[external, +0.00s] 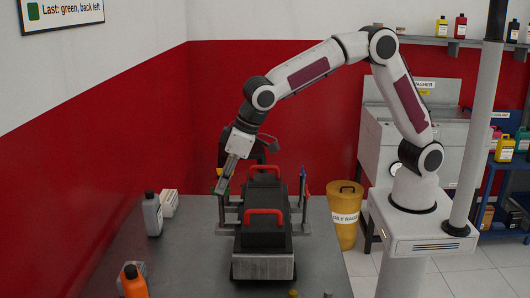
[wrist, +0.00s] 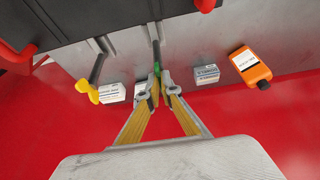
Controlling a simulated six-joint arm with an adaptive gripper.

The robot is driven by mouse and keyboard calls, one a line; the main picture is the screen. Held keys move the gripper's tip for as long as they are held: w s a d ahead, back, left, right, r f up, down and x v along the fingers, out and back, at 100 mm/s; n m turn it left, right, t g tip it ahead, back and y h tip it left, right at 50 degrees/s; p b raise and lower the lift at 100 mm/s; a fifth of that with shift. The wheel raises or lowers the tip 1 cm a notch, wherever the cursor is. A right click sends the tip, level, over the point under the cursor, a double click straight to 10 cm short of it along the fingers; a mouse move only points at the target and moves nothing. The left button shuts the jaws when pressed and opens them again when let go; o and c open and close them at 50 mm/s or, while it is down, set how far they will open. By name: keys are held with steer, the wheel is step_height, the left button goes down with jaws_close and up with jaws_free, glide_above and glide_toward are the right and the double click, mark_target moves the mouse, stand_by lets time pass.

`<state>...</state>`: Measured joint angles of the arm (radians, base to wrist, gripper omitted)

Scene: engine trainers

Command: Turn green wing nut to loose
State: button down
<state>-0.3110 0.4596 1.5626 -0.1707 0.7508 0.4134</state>
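The green wing nut (wrist: 156,57) is at the end of a dark post in the wrist view. It is mostly hidden by the fingertips; slivers of green show between and beside them. My gripper (wrist: 160,82) has its yellow-padded fingers drawn together around it, with the tips almost meeting. In the external view my gripper (external: 223,186) points down at the left side of the dark engine trainer (external: 264,220), which has red handles. How far the nut is turned cannot be told.
A yellow wing nut (wrist: 88,92) stands on a neighbouring post. An orange bottle (wrist: 250,66) and small boxes (wrist: 206,74) lie clear of the fingers. A grey bottle (external: 152,215) stands left on the table. A wall sign (external: 62,9) reads "Last: green, back left".

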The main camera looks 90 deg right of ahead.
steer(key=shift+n+y, duration=0.3)
steer(key=shift+n, duration=0.4)
steer(key=shift+d+n+y, duration=0.15)
steer(key=shift+n+y, duration=0.65)
steer(key=shift+n, duration=1.4)
steer(key=shift+w+d+n+g+y, duration=0.1)
steer(key=shift+n+g+y, duration=0.25)
steer(key=shift+n, duration=0.7)
steer(key=shift+w+n+g+y, duration=0.1)
steer(key=shift+n+g+y, duration=0.25)
steer(key=shift+n, duration=0.7)
steer(key=shift+n+g, duration=0.3)
steer(key=shift+n, duration=0.5)
steer(key=shift+s, duration=0.1)
steer(key=shift+f, duration=0.1)
steer(key=c, duration=2.3)
jaws_free()
steer(key=shift+m, duration=0.3)
